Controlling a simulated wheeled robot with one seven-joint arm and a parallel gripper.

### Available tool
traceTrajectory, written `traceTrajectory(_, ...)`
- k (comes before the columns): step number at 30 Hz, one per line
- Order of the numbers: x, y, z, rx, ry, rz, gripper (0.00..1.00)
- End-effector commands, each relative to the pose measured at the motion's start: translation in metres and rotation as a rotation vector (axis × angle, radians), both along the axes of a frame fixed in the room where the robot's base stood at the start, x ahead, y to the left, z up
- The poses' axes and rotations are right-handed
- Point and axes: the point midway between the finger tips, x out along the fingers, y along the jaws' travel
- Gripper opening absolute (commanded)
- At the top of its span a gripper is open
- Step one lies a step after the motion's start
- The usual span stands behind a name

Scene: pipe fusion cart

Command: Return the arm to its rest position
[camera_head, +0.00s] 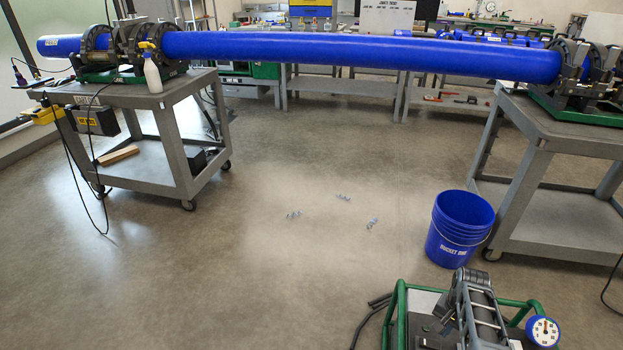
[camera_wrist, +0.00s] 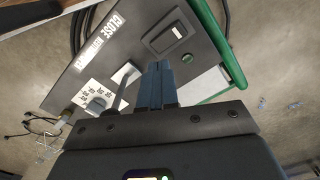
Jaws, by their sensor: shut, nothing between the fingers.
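In the wrist view my gripper (camera_wrist: 157,72) has its two dark blue fingers shut together and empty. The fingers stretch over a grey control panel (camera_wrist: 135,52) with a green tube frame (camera_wrist: 215,38). A rocker switch (camera_wrist: 168,37) lies just beyond the fingertips, and a lever and a dial (camera_wrist: 97,100) are to their left. I cannot tell whether the fingertips touch the panel. In the head view the green-framed unit (camera_head: 398,310) stands at the bottom right, partly covered by a dark jointed shape that may be my arm.
A blue bucket (camera_head: 460,228) stands behind the unit. A long blue pipe (camera_head: 360,50) spans two grey carts (camera_head: 180,130) (camera_head: 570,135). A round gauge (camera_head: 543,331) is at the unit's right. The middle floor is mostly clear, with several small bluish scraps (camera_head: 343,198).

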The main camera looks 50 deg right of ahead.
Motion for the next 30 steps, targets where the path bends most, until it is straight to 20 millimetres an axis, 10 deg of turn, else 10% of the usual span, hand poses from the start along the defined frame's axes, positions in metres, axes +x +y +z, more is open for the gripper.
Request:
traceTrajectory(7, 0.001, 0.018, -0.005, -0.058, 0.0, 0.074, 0.0)
traceTrajectory(17, 0.01, 0.104, 0.013, -0.371, -0.084, 0.482, 0.0)
traceTrajectory(30, 0.013, 0.243, 0.139, -0.733, -0.405, 1.018, 0.0)
